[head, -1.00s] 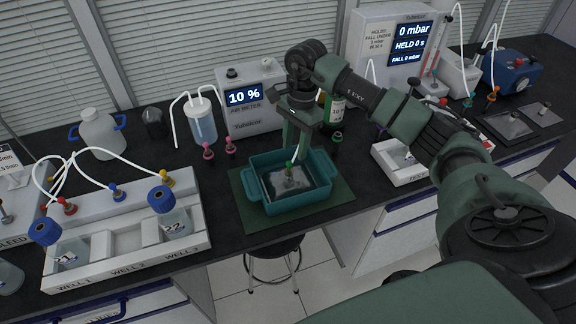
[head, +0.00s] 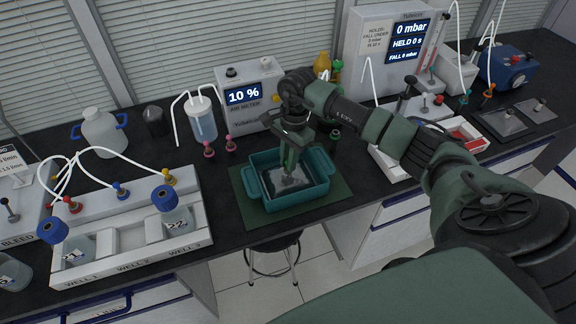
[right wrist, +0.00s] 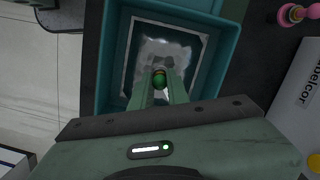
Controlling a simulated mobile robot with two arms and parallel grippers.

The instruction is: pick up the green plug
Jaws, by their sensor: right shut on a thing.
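The green plug (right wrist: 159,80) is between the fingertips of my right gripper (right wrist: 160,92) in the right wrist view. My right gripper (head: 290,165) points down into the teal tub (head: 262,208) and is shut on the plug. In the head view the fingers mostly hide the plug. A grey, shiny patch lies on the tub floor under the plug; I cannot tell whether the plug still touches it. My left gripper is not in view.
The tub stands on a dark green mat (head: 250,220) near the bench's front edge. The air meter (head: 246,95) is behind. A white tray (head: 388,166) is to the right.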

